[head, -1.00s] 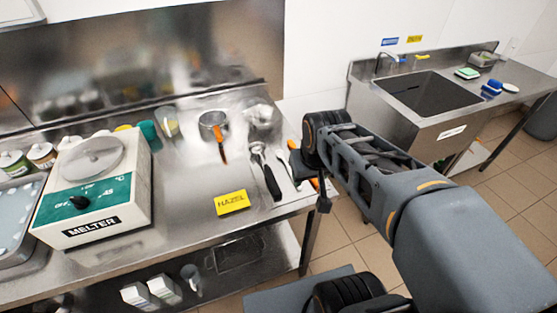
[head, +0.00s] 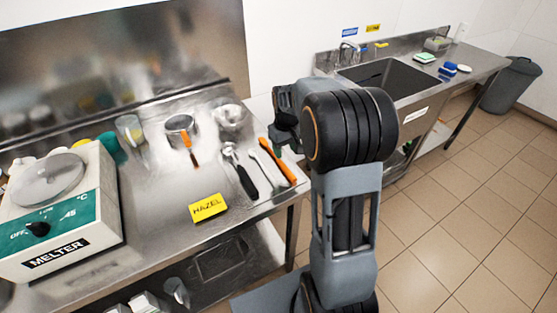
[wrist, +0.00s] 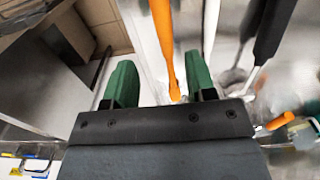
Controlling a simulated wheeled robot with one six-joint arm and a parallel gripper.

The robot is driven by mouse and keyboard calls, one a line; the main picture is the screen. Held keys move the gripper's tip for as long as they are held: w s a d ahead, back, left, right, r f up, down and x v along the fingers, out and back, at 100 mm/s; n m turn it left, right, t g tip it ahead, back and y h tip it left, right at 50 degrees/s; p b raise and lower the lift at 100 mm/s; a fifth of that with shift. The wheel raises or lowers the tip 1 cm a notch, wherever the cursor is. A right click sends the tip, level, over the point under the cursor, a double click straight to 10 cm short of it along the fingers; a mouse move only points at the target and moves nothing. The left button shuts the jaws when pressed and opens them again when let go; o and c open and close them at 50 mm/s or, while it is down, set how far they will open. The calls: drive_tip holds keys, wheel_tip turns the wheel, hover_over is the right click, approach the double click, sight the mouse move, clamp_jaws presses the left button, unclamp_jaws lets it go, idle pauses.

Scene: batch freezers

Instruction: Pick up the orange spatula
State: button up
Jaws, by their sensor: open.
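The orange spatula (head: 278,163) lies on the steel worktop near its right edge, to the right of a pale-handled utensil (head: 264,166) and a black-handled scoop (head: 241,172). My gripper (head: 276,138) is over the far end of the spatula in the head view, its fingertips not clear there. In the wrist view, my gripper (wrist: 160,82) is open with its green fingers spread. The orange handle (wrist: 165,48) shows in the gap between them, nearer the right finger. I cannot tell how far above it the fingers are.
The worktop (head: 160,225) also holds a melter (head: 60,215), a yellow HAZEL label (head: 208,207) and a small pan with an orange handle (head: 182,127). The pale and black handles lie close beside the spatula. A sink (head: 385,75) stands behind at right.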

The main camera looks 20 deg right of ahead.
sight(283, 165)
drive_tip(key=shift+a+f+p, duration=0.15)
drive_tip(key=shift+f+p, duration=0.05)
drive_tip(key=shift+f, duration=1.6)
drive_tip(key=shift+a+f+p, duration=0.15)
drive_tip(key=shift+f, duration=1.6)
clamp_jaws()
